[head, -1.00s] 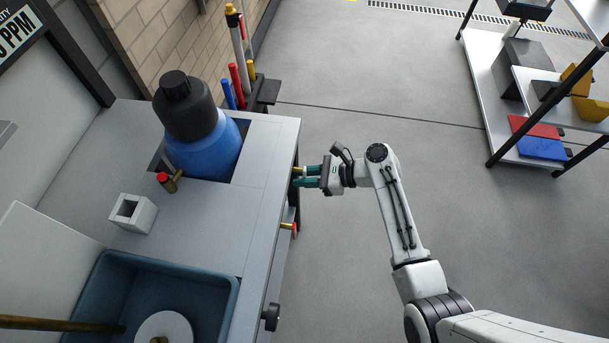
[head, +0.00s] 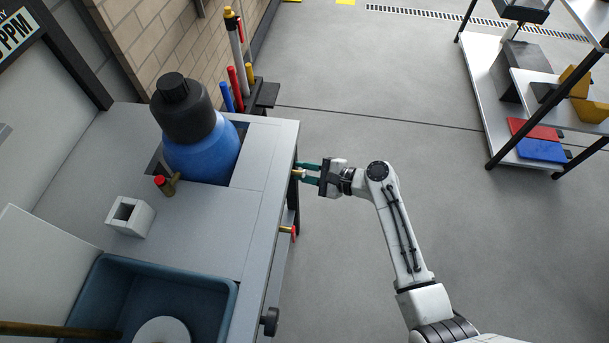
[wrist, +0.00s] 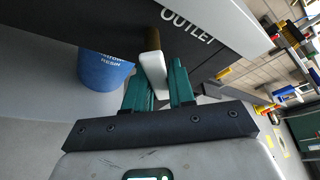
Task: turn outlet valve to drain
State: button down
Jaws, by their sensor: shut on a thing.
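The outlet valve's white lever handle (wrist: 152,66) sits on a brass stem (wrist: 152,38) beside the word OUTLET on the dark panel. My gripper (wrist: 164,84) has its two teal fingers on either side of the handle and is shut on it. The handle looks tilted in the wrist view. In the head view, the brass part of the outlet valve (head: 297,173) sticks out from the bench's right side, and my gripper (head: 310,173) is right at it. The fingers hide part of the handle.
Another valve with a red handle (head: 293,231) sticks out lower along the bench front. A black knob (head: 270,321) is further down. A blue and black vessel (head: 200,145) stands in the bench (head: 258,170). Open floor (head: 400,120) lies right of the bench.

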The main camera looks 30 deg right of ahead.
jog(key=n+b, duration=0.1)
jog(key=b, duration=0.1)
jog(key=n+t+b, duration=0.1)
jog(key=b, duration=0.1)
jog(key=n+t+b, duration=0.1)
jog(key=n, duration=0.1)
jog(key=shift+w+d+r+b, duration=0.2)
jog(key=shift+w+d+b, duration=0.1)
jog(key=shift+b, duration=0.1)
jog(key=n+b, duration=0.1)
jog(key=b, duration=0.1)
jog(key=r+n+t+b, duration=0.1)
jog(key=n+b, duration=0.1)
jog(key=shift+w+t, duration=0.1)
jog(key=shift+t, duration=0.2)
jog(key=shift+r+n+b, duration=0.3)
jog(key=shift+b, duration=0.45)
jog(key=shift+r, duration=0.1)
jog(key=c, duration=1)
grip_release()
jog(key=shift+c, duration=0.2)
jog(key=shift+r, duration=0.1)
jog(key=shift+r+p, duration=0.15)
jog(key=shift+p, duration=0.55)
